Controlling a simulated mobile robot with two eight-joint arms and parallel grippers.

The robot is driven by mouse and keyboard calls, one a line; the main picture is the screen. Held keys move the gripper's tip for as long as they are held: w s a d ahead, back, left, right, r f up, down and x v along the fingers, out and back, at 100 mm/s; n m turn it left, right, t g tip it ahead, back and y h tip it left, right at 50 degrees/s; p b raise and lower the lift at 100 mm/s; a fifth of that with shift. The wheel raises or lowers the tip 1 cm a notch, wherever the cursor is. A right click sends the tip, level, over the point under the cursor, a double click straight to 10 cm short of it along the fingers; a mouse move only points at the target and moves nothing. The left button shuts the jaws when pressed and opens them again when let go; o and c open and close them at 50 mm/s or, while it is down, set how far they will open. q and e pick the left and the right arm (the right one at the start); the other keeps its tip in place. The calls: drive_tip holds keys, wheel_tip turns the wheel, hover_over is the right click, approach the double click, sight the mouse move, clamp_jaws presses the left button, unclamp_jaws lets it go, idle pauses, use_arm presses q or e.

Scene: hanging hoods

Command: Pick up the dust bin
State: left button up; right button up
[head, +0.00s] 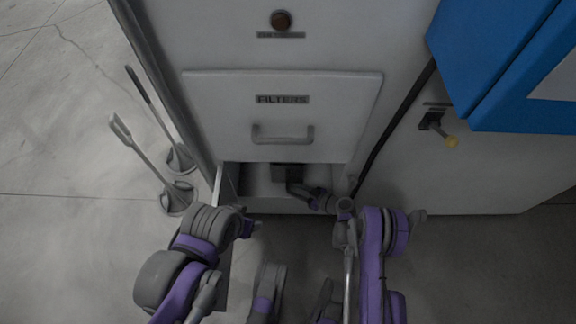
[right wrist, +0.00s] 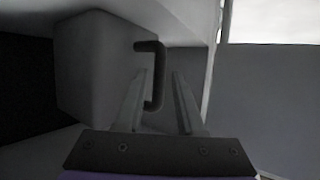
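The dust bin (right wrist: 95,75) shows in the right wrist view as a plain grey box with a dark, bracket-shaped handle (right wrist: 152,72). My right gripper (right wrist: 158,98) is open, with one finger on each side of the handle as seen from the wrist; contact cannot be made out. In the head view my right gripper (head: 290,172) reaches into the low opening under the filters panel, where it and the shadow hide much of the bin. My left arm is folded at lower left, and its gripper cannot be made out.
The white cabinet has a FILTERS panel (head: 283,112) with a bar handle (head: 283,135) just above the opening. Two long-handled tools (head: 178,198) stand on the floor at left.

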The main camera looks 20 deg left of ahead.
sight(288, 186)
drive_tip(key=b+x, duration=0.1)
drive_tip(key=x, duration=0.3)
drive_tip(key=shift+w+a+f, duration=0.15)
drive_tip(key=shift+a, duration=0.15)
clamp_jaws()
idle(1.1)
